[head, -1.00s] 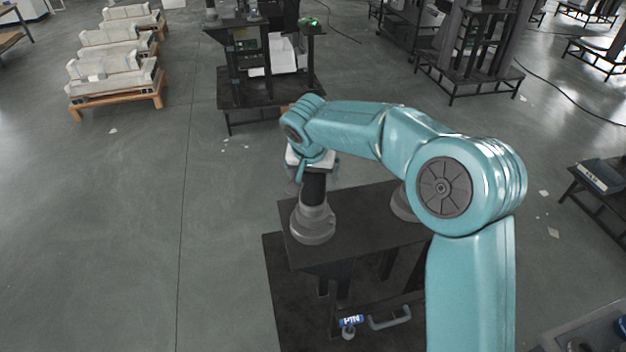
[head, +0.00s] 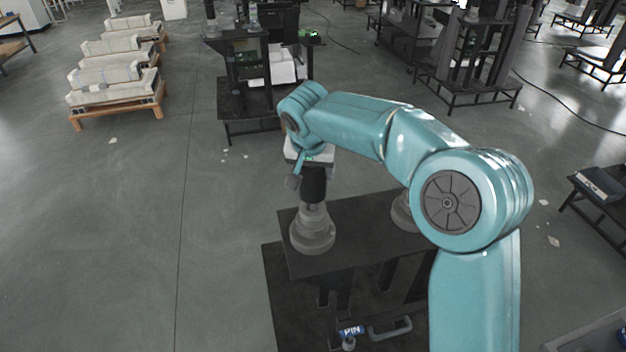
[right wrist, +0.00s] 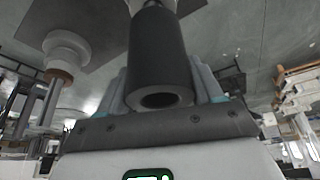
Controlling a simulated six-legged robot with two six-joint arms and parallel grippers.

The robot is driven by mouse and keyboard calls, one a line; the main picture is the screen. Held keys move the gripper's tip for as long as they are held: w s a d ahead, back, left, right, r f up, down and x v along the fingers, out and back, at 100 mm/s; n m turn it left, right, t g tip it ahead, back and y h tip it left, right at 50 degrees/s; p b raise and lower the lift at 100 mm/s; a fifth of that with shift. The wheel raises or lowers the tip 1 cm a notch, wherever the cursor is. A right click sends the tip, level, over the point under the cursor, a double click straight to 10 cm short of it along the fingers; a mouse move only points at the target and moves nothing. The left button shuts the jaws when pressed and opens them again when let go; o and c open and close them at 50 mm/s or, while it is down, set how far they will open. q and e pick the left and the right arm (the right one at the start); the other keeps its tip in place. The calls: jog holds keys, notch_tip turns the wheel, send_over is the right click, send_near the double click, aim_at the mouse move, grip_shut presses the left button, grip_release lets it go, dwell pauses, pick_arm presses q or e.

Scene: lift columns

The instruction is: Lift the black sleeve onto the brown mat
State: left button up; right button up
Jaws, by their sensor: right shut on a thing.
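The black sleeve (head: 314,186) is upright between the fingers of my right gripper (head: 312,170). In the right wrist view the fingers are on either side of the sleeve (right wrist: 158,55), and its hollow end faces the camera. The sleeve is over the left grey stepped column (head: 313,234); whether its lower end is clear of the column's narrow top, I cannot tell. The second grey column (head: 402,210) is partly hidden by my right arm. In the right wrist view it has a brown top (right wrist: 60,75), which may be the brown mat. My left gripper is out of view.
Both columns stand on a dark table (head: 345,235). A blue-labelled bottle (head: 350,332) and a grey handle (head: 390,330) are below its front. Dark benches (head: 255,100) stand behind, with open grey floor to the left.

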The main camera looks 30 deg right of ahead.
notch_tip(320, 180, up, 16)
jog(key=p, duration=0.3)
jog(key=shift+r, duration=0.15)
jog(key=shift+r+p, duration=0.5)
jog(key=shift+p, duration=0.05)
dwell(0.3)
jog(key=shift+f, duration=0.1)
dwell(0.3)
